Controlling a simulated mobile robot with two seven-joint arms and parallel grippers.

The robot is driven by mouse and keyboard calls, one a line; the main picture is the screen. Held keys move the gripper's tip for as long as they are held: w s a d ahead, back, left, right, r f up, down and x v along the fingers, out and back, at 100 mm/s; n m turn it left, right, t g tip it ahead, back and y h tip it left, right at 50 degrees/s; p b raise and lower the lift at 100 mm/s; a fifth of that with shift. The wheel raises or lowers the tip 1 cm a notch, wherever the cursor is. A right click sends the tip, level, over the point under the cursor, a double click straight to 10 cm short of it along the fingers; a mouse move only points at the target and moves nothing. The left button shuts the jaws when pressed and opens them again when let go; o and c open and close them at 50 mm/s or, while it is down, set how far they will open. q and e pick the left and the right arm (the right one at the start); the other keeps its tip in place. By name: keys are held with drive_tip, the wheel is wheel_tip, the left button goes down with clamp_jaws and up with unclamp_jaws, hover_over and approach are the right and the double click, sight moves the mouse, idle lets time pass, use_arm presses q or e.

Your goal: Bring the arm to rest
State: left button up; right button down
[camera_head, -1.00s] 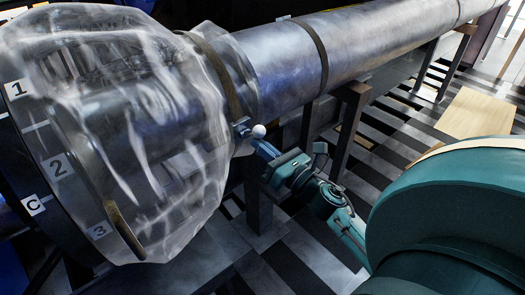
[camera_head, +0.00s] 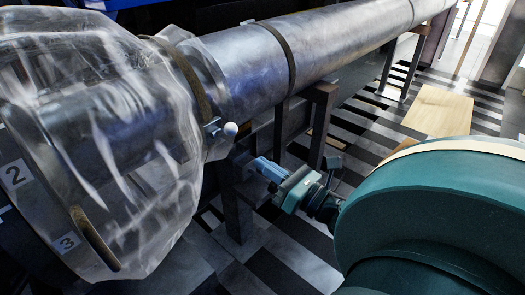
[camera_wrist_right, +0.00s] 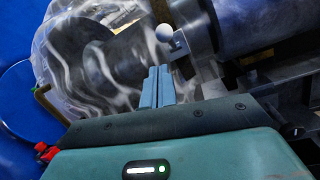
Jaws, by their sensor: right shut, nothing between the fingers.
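My right gripper (camera_head: 262,166) is shut and empty, its blue fingers pressed together. It is below and to the right of a small white ball knob (camera_head: 230,129) on the clamp band, with a visible gap between them. In the right wrist view the shut fingers (camera_wrist_right: 157,86) point toward the white knob (camera_wrist_right: 165,32). The clear plastic-wrapped motor end (camera_head: 100,130) with number labels fills the left of the head view. My left gripper is not in view.
A long metal pipe (camera_head: 330,45) runs from the wrapped end to the upper right on dark stands (camera_head: 320,120). A wooden board (camera_head: 438,111) lies on the striped floor at the right. The floor below the gripper is clear.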

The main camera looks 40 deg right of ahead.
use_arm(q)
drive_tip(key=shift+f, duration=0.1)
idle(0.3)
